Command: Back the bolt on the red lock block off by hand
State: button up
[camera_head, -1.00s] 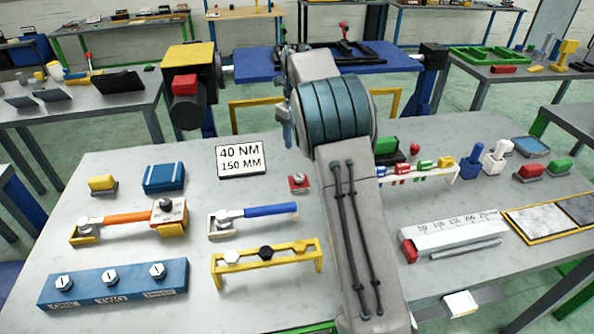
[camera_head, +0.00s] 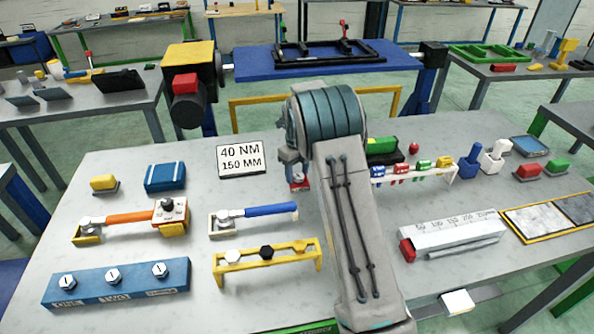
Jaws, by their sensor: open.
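The small red lock block (camera_head: 299,185) sits on the grey table near its middle, just right of the 40 NM sign. Its upper part, with the bolt, is covered by my gripper and wrist in this view. My gripper (camera_head: 293,170) points down directly above the block, close to it. It is open. I cannot tell whether its fingers are around the bolt or touching it, as the spot is small and partly hidden by my arm.
The 40 NM 150 MM sign (camera_head: 242,158) stands left of the block. A blue-handled wrench (camera_head: 268,210) and a yellow rack (camera_head: 266,258) lie in front. A green block (camera_head: 381,146) and a rack of coloured pieces (camera_head: 421,169) are to the right. Bare table lies left of the block.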

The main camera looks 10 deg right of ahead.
jog(key=c, duration=1)
jog(key=shift+n, duration=0.3)
